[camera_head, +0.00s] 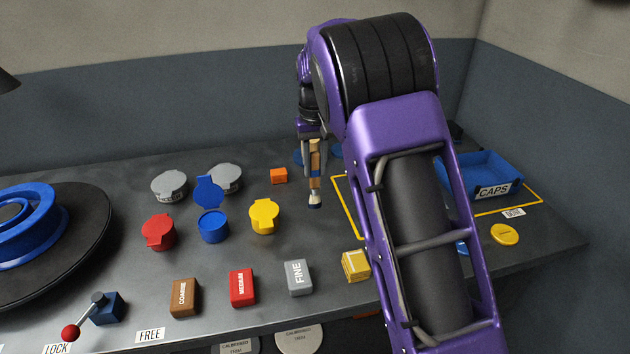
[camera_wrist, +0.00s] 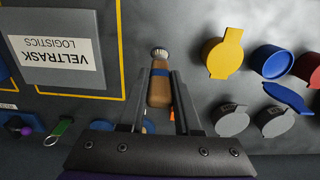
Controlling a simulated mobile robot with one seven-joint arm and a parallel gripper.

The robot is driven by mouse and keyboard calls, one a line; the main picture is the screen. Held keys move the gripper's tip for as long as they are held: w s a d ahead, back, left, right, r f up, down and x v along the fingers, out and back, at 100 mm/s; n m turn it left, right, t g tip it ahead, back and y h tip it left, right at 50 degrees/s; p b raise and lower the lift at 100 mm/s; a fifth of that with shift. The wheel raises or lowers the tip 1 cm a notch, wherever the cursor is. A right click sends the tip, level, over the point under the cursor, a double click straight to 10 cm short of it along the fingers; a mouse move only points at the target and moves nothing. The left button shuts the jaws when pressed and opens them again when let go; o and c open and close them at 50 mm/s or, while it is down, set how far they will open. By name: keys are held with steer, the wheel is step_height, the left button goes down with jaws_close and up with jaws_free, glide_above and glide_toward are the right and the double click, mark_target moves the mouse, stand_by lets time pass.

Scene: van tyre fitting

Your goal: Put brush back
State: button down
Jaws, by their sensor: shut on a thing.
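The brush (camera_head: 314,187) has a wooden handle, a blue band and pale bristles. My gripper (camera_head: 314,172) is shut on its handle and holds it with the bristles down, above the rear middle of the bench. In the wrist view, the brush (camera_wrist: 159,90) stands between the two dark fingers of my gripper (camera_wrist: 160,76), bristles pointing away from the palm. The bristles look close to the bench; I cannot tell whether they touch it. Blue round items (camera_wrist: 101,126) show behind the gripper, partly hidden. No brush holder can be made out for certain.
Lidded pots, red (camera_head: 158,232), blue (camera_head: 213,227), yellow (camera_head: 263,216) and grey, stand left of the brush. An orange block (camera_head: 279,176) is close by. Labelled blocks line the front. A blue CAPS tray (camera_head: 485,177) and VELTRASK box (camera_wrist: 58,57) lie within yellow-line areas.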

mark_target(315, 188)
steer(key=shift+f, duration=1.9)
steer(key=shift+f, duration=0.15)
steer(key=c, duration=0.6)
jaws_free()
step_height(315, 188, up, 12)
steer(key=shift+r+p, duration=0.2)
steer(key=shift+p, duration=0.45)
